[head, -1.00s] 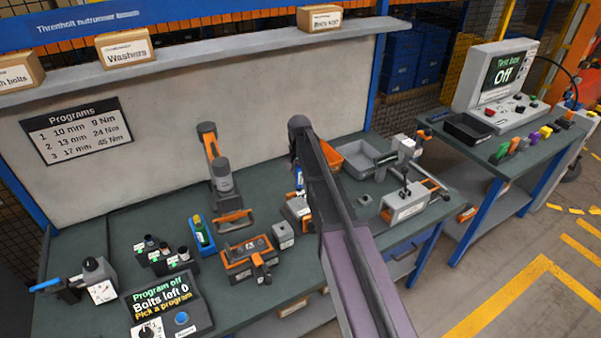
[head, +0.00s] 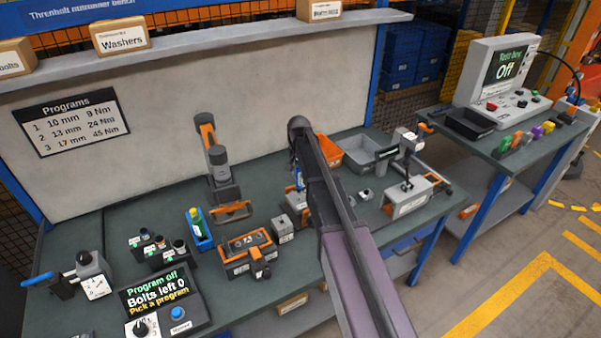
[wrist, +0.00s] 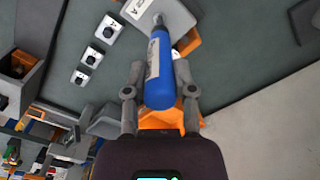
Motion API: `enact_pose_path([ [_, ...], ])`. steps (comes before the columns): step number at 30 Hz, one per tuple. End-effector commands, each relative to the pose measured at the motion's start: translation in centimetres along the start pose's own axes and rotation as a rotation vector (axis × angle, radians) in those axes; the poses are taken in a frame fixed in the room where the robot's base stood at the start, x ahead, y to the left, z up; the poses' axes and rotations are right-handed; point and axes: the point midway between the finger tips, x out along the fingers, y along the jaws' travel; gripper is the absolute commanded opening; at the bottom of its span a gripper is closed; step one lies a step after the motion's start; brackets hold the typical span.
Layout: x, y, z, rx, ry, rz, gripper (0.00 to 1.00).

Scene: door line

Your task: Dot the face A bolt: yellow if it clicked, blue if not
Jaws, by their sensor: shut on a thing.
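My gripper (wrist: 160,92) is shut on a blue marker (wrist: 160,62) in the wrist view. The marker's narrow grey tip points to the top of the picture, at a grey block marked A (wrist: 168,12). I cannot tell whether the tip touches the block, and no bolt on face A shows clearly. No yellow or blue dot is visible on the block. In the head view my arm hides most of this area, and a bit of blue marker (head: 299,180) shows beside it. A yellow-topped marker (head: 197,222) stands in a blue holder (head: 207,243).
The program box (head: 160,300) reads "Program off, Bolts left 0, Pick a program". The test box (head: 503,75) on the right table reads "Off". Orange (head: 329,150) and grey (head: 362,155) bins stand behind my arm. Small labelled blocks (wrist: 97,42) lie left of the marker.

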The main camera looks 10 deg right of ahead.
Motion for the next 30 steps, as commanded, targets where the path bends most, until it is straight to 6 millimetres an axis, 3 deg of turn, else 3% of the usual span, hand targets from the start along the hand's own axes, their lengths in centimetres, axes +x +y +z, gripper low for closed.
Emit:
enact_pose_path([
  [30,1.14,-0.02,0.29,-0.002,0.000,0.000,0.00],
])
